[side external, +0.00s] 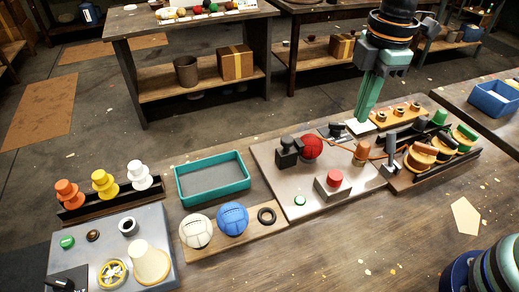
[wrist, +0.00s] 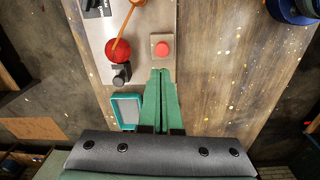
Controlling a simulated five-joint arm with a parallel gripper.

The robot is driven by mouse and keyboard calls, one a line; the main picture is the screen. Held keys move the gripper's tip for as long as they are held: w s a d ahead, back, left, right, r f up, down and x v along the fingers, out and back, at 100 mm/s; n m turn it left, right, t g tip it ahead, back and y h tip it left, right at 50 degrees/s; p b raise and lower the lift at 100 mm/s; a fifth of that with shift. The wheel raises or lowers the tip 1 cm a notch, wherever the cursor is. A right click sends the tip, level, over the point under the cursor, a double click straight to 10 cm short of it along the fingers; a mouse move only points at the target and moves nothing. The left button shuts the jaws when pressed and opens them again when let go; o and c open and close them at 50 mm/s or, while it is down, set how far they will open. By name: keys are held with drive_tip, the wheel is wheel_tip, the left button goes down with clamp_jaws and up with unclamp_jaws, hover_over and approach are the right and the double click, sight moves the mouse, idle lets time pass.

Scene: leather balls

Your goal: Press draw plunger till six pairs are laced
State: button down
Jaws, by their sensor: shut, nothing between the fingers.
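My gripper (side external: 362,118) is shut and empty, its green fingers pointing down in the air above the back of the metal plate (side external: 275,177). In the wrist view its fingertips (wrist: 161,72) show just below a red round button (wrist: 162,48) on a square block. That red button (side external: 334,178), which looks like the plunger, stands up from a grey block at the plate's front, apart from my gripper. A red ball (side external: 311,147) sits beside a black holder (side external: 288,152) on the plate; it also shows in the wrist view (wrist: 119,50). An orange cord runs right from the ball's side.
A white ball (side external: 196,231), a blue ball (side external: 233,218) and a black ring (side external: 267,216) rest on a wooden board. A teal tray (side external: 212,195) lies behind them. Spools (side external: 440,150) crowd a rack on the right. The bench front is mostly clear.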

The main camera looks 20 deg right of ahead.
sight(337, 175)
drive_tip(key=shift+w+a+f+n, duration=0.1)
drive_tip(key=shift+a+f+n, duration=0.25)
drive_tip(key=shift+a+n, duration=0.4)
wheel_tip(337, 175, down, 14)
drive_tip(key=shift+d+f, duration=0.1)
idle(0.5)
drive_tip(key=shift+f, duration=0.85)
drive_tip(key=shift+r, duration=0.1)
wheel_tip(337, 175, up, 14)
idle(0.6)
